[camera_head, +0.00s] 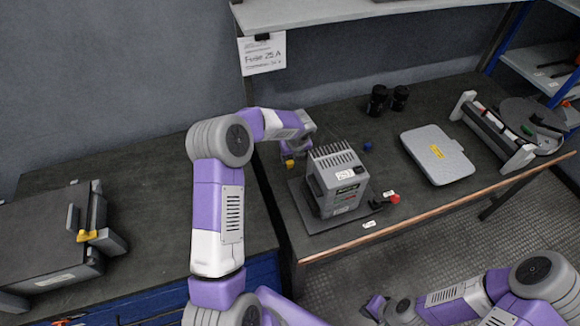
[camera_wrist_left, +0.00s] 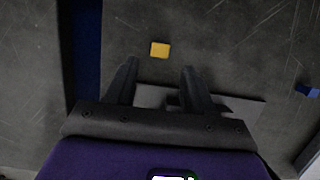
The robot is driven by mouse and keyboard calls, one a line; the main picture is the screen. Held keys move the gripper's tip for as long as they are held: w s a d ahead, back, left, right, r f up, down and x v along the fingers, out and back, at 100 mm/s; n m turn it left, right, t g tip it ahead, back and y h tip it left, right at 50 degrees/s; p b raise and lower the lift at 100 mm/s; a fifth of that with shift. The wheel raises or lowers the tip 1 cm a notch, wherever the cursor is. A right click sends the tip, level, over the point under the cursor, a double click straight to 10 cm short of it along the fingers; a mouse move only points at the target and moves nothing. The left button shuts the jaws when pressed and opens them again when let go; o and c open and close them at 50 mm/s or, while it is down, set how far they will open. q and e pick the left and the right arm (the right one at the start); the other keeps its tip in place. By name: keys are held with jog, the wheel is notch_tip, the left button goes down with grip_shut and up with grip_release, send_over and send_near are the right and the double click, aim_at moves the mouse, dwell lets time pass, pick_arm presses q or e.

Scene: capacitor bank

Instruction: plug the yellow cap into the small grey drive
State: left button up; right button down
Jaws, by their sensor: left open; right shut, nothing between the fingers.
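The yellow cap (camera_head: 290,163) lies on the dark bench left of the small grey drive. In the left wrist view the cap (camera_wrist_left: 160,50) shows just beyond the fingertips, roughly centred between them. The small grey drive (camera_head: 345,190) has a finned top and stands on a dark plate (camera_head: 300,205). My left gripper (camera_head: 293,152) is above the bench near the cap; its fingers (camera_wrist_left: 160,66) are open with nothing between them. My right gripper (camera_head: 378,308) is low in front of the bench, shut and empty.
A blue cap (camera_head: 367,146) lies behind the drive. A red-ended part (camera_head: 393,198) is at its front right. A grey case (camera_head: 437,153), black cylinders (camera_head: 378,98) and a rack (camera_head: 490,130) stand further right. A larger dark unit (camera_head: 45,235) sits on the left bench.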

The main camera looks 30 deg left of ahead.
aim_at(290, 163)
pick_arm(q)
jog(key=shift+f, duration=0.15)
jog(key=b+x, duration=0.1)
jog(key=x, duration=0.5)
jog(key=shift+a+f+b, duration=0.1)
jog(key=shift+f+b, duration=0.05)
jog(key=shift+b, duration=0.2)
grip_shut()
